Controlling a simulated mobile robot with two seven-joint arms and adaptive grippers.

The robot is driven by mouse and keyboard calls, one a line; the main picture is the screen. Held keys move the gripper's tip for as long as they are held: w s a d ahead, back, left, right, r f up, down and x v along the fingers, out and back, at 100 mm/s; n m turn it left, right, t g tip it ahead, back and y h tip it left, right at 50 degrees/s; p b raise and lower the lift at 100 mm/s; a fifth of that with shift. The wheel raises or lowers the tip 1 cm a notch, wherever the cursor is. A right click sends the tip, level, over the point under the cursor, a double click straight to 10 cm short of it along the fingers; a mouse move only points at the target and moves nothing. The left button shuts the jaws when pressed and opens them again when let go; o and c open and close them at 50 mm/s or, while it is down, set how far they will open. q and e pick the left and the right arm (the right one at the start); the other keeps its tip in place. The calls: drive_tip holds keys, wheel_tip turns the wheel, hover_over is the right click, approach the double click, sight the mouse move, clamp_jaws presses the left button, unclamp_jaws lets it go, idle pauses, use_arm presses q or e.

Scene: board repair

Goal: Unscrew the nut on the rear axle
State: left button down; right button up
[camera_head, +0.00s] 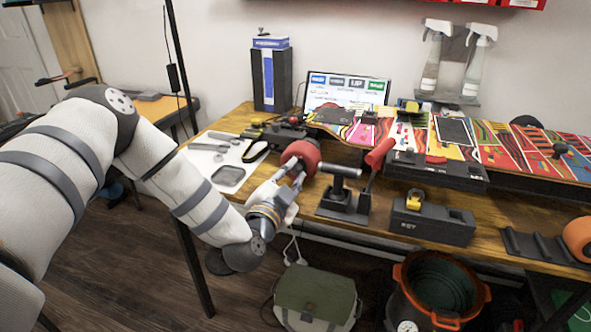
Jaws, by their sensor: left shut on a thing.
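The skateboard (386,131) with a colourful deck lies along the bench. A red wheel (304,152) shows at its left end, facing the front. My left gripper (293,173) reaches from the front left to the outer face of this wheel. Its fingers are shut at the wheel's centre, where the axle end is. The nut is hidden by the fingers and too small to make out. My right gripper is out of view.
A T-handled tool (342,185) stands in a black holder right of the gripper, beside a red-handled lever (375,165). A black box (432,223) with a yellow piece is further right. An orange-rimmed bucket (399,272) stands below the bench.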

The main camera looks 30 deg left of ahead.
use_arm(q)
drive_tip(key=n, duration=0.3)
drive_tip(key=shift+n, duration=0.4)
drive_tip(key=n, duration=0.4)
drive_tip(key=shift+n, duration=0.4)
drive_tip(key=n, duration=0.3)
drive_tip(key=shift+r, duration=0.1)
drive_tip(key=shift+a+n, duration=0.1)
drive_tip(key=shift+n, duration=0.7)
drive_tip(key=n, duration=0.4)
drive_tip(key=c, duration=1.3)
unclamp_jaws()
drive_tip(key=shift+c, duration=0.2)
drive_tip(key=shift+c, duration=0.4)
